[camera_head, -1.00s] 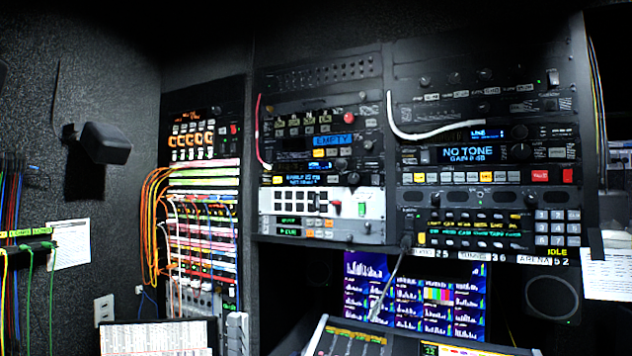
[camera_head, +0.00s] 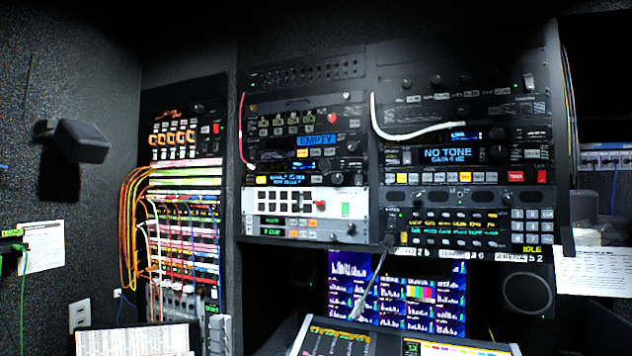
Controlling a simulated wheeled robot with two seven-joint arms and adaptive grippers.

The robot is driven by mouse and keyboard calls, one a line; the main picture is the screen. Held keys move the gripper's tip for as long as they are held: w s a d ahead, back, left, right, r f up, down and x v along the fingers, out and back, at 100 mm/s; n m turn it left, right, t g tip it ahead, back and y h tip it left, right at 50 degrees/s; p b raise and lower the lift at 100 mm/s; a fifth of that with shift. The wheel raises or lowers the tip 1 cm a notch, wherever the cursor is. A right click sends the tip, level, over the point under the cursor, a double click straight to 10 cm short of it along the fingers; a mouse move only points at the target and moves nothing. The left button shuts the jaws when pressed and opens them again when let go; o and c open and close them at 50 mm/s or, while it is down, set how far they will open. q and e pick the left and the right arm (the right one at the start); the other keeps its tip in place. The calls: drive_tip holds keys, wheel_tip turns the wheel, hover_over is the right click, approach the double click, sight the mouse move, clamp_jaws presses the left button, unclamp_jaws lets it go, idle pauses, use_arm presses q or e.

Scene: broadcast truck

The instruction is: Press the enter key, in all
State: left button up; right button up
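A grey numeric keypad (camera_head: 532,226) sits at the right end of the lower intercom panel (camera_head: 450,228) in the right rack. The word IDLE shows in yellow just below it. The key labels are too small to read, so I cannot tell which key is enter. Other key rows sit below the blue display (camera_head: 455,153) reading NO TONE, with a red key (camera_head: 541,176) at their right end. Neither of my grippers is in view.
A white cable (camera_head: 415,132) hangs across the right rack. A microphone stalk (camera_head: 372,285) rises before the panel above a slanted console (camera_head: 400,340). Orange cables (camera_head: 128,230) loop beside the left rack. A paper sheet (camera_head: 595,272) hangs at right.

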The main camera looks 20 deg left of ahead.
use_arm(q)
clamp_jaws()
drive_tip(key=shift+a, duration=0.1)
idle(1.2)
